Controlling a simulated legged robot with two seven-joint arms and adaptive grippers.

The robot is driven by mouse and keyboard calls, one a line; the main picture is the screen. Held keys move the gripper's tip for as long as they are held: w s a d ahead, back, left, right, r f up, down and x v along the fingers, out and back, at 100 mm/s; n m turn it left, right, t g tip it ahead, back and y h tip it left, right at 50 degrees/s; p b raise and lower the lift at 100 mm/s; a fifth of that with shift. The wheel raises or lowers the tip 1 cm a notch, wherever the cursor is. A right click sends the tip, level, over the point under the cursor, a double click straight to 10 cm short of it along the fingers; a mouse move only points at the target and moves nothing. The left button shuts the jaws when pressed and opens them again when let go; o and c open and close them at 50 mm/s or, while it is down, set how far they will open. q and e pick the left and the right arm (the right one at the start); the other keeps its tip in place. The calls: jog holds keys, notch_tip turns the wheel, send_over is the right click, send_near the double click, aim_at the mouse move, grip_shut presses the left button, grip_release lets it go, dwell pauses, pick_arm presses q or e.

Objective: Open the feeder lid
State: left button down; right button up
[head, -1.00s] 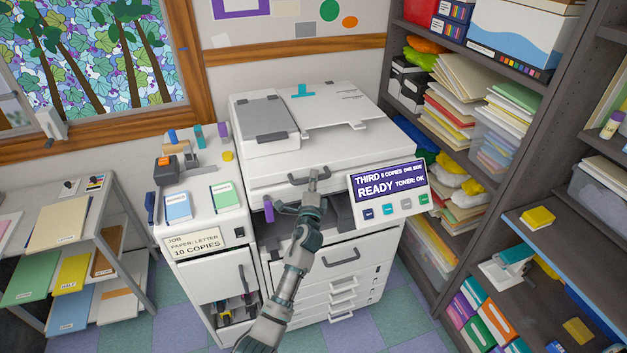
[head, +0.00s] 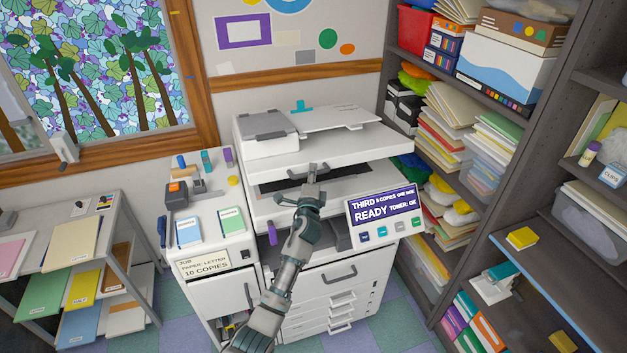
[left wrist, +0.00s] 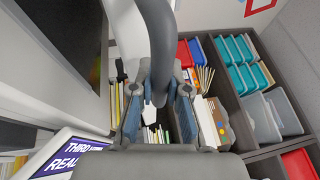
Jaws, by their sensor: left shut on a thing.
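The white feeder lid (head: 345,145) of the copier is partly raised at its front edge. A dark gap with a dark flat surface (head: 285,186) shows under it. My left gripper (head: 312,172) is shut on the handle at the lid's front. In the left wrist view the handle (left wrist: 158,35) is a thick grey curved bar, and the gripper's two fingers (left wrist: 160,92) close around it. The grey document tray cover (head: 263,123) lies on top of the lid. My right gripper is not in view.
The copier's display panel (head: 385,205) reads READY, right of my left arm. A side cabinet (head: 205,250) with stapler and pads stands at the left. Dark shelves (head: 475,165) stand close on the right. The wall behind the lid carries papers.

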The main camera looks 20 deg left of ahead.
pick_arm(q)
jog(key=r, duration=0.1)
jog(key=r+p, duration=0.1)
jog(key=r, duration=0.1)
jog(key=shift+w+a+r, duration=0.1)
jog(key=shift+w+a, duration=0.1)
jog(key=shift+w, duration=0.05)
jog(key=c, duration=1.1)
grip_release()
jog(key=shift+c, duration=0.2)
jog(key=shift+s, duration=0.1)
jog(key=v, duration=1.2)
